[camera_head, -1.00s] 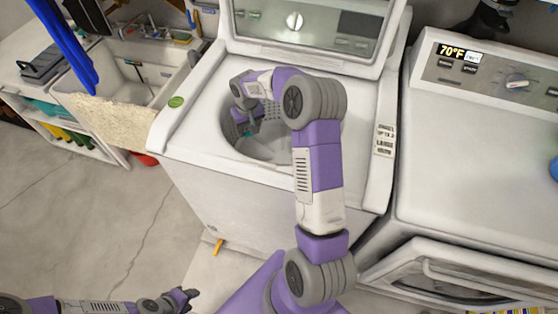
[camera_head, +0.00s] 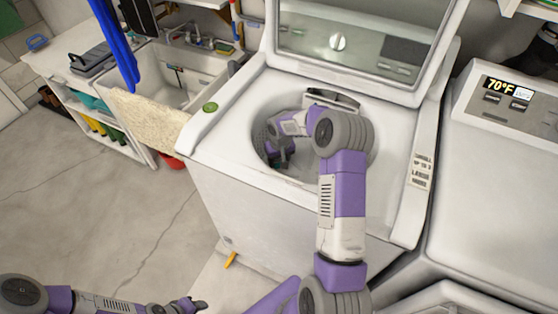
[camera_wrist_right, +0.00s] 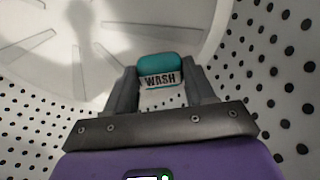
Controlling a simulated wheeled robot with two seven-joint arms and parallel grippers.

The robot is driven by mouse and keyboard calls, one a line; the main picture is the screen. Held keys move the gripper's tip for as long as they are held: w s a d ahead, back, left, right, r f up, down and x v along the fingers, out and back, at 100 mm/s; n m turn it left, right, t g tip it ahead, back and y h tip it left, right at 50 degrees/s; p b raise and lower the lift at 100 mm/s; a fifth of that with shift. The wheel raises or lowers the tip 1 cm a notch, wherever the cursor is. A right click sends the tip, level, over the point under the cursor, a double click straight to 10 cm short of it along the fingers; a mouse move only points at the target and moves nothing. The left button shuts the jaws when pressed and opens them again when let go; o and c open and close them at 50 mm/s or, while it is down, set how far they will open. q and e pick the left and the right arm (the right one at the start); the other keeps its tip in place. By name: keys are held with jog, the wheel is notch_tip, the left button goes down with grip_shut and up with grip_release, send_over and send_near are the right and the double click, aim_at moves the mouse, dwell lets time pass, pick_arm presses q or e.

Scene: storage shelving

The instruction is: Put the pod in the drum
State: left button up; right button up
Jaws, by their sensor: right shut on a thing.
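The pod (camera_wrist_right: 160,66) is teal and white with the word WASH on it. In the right wrist view it sits between the fingers of my right gripper (camera_wrist_right: 163,85), which is shut on it. The drum (camera_head: 300,170) is the perforated tub inside the open top-loading washer (camera_head: 225,195). My right gripper (camera_head: 281,158) is inside the drum, reaching in through the opening; the pod is hard to make out in the head view. The drum's ribbed floor (camera_wrist_right: 50,60) lies ahead of the pod. My left gripper (camera_head: 187,306) is low at the bottom edge, away from the washer, and its jaw state is unclear.
The washer's lid (camera_head: 355,45) stands raised behind the opening. A second white machine (camera_head: 500,170) stands close on the right. A sink (camera_head: 175,75) and white shelving (camera_head: 95,115) are at the left. The floor at the left is clear.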

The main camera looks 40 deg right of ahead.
jog(key=shift+f+b, duration=0.45)
jog(key=shift+f, duration=0.2)
jog(key=o, duration=1.1)
jog(key=shift+r, duration=0.15)
jog(key=shift+r+p, duration=0.3)
jog(key=shift+p, duration=0.05)
notch_tip(320, 180, up, 12)
jog(key=s+p, duration=0.1)
jog(key=p, duration=0.2)
jog(key=shift+s+a+r, duration=0.15)
jog(key=shift+s+a, duration=0.05)
